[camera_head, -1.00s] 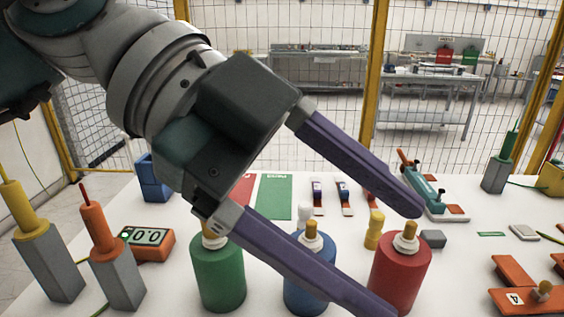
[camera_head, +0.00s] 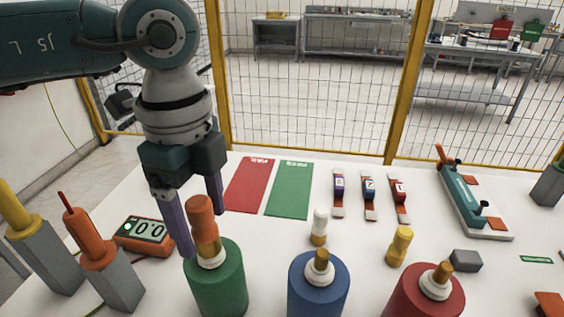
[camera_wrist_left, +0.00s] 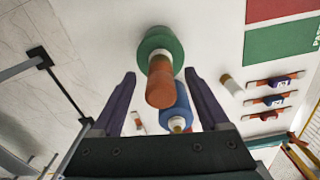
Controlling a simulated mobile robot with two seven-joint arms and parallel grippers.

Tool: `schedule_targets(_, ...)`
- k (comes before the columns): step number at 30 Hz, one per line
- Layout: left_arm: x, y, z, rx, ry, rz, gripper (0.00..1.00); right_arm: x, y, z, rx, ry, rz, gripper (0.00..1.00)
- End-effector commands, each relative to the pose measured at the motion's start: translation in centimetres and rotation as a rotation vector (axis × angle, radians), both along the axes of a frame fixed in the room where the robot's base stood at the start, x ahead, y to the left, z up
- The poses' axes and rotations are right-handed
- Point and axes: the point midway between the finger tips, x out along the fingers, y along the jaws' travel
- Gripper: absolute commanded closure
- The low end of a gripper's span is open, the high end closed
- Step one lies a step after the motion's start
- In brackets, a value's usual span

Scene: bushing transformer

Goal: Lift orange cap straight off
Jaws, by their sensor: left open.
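The orange cap (camera_head: 202,218) stands upright over the white collar of the green cylinder (camera_head: 217,286). My left gripper (camera_head: 202,234) reaches down from above, open. Its two purple fingers stand on either side of the orange cap, one to the left and one at the right, partly behind it. In the left wrist view, the orange cap (camera_wrist_left: 160,84) lies between the spread fingers of my left gripper (camera_wrist_left: 160,74), with a visible gap on each side. The green cylinder (camera_wrist_left: 158,40) shows beyond it. My right gripper is not in view.
A blue cylinder (camera_head: 318,290) and a red cylinder (camera_head: 427,295) stand to the right. A white cap (camera_head: 319,226) and a yellow cap (camera_head: 399,246) stand behind them. Red and green mats lie behind.

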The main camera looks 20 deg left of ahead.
Motion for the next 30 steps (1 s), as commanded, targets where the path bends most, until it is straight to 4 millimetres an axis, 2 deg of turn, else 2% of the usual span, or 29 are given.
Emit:
schedule_targets(5, 0.0, 0.0, -2.0, -0.001, 0.001, 0.0, 0.22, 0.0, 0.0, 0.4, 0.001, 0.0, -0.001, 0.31)
schedule_targets(12, 0.0, 0.0, -2.3, -0.001, 0.0, -0.001, 0.22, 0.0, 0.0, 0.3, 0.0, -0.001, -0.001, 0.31)
schedule_targets(30, 0.0, 0.0, -2.2, -0.002, 0.0, -0.001, 0.88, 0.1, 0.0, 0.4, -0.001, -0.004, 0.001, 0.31)
